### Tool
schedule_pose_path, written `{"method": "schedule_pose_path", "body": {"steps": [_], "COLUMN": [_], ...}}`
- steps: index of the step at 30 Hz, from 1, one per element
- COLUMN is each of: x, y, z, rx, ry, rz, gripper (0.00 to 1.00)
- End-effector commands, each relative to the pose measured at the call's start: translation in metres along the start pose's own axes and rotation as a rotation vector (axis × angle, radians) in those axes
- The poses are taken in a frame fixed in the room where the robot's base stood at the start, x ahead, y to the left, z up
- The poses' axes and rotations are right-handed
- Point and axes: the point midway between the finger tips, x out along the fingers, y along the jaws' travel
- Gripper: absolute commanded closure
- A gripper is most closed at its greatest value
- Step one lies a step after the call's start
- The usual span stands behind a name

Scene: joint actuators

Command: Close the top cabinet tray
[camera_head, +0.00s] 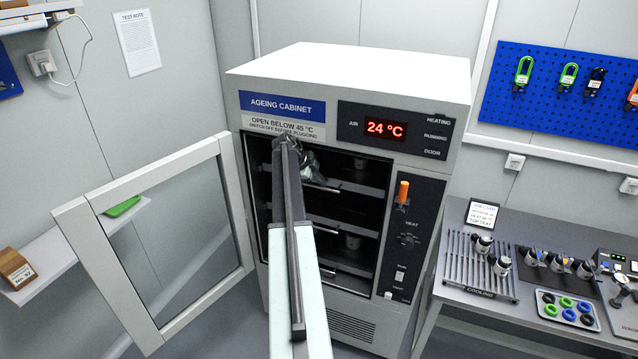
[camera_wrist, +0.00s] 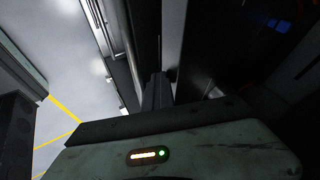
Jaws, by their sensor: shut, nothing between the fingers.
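The ageing cabinet (camera_head: 350,80) stands in the middle of the head view, and its glass door (camera_head: 170,240) hangs open to the left. Several dark trays sit inside. The top tray (camera_head: 350,174) is partly hidden by my arm, so I cannot tell whether it is fully in. My gripper (camera_head: 312,168) is at the cabinet opening, by the left part of the top tray. It is shut and holds nothing. I cannot tell whether it touches the tray. In the wrist view my dark fingers (camera_wrist: 157,92) point into a dark space.
The display reads 24 °C, and an orange-topped switch (camera_head: 403,190) is on the right panel. A bench (camera_head: 520,315) with actuators, rods and coloured rings stands at right. A shelf (camera_head: 60,258) with a green tray is behind the open door. The cabinet's right frame borders the opening.

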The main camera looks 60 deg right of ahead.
Motion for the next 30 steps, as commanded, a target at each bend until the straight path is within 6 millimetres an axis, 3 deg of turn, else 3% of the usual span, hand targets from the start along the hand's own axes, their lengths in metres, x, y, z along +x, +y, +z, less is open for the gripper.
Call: {"method": "schedule_pose_path", "body": {"steps": [9, 11, 15, 17, 21, 30], "x": [-0.003, -0.011, -0.045, -0.047, -0.070, -0.101], "y": [-0.006, -0.006, -0.004, 0.012, 0.036, 0.066], "z": [-0.003, -0.004, -0.005, 0.012, 0.035, 0.066], "rx": [0.000, -0.001, -0.002, -0.003, -0.003, 0.000], "ry": [0.004, 0.004, 0.003, 0.001, 0.001, 0.001], "rz": [-0.015, -0.014, -0.008, -0.009, -0.007, -0.004], "gripper": [1.00, 1.00, 1.00, 1.00, 1.00, 1.00]}}
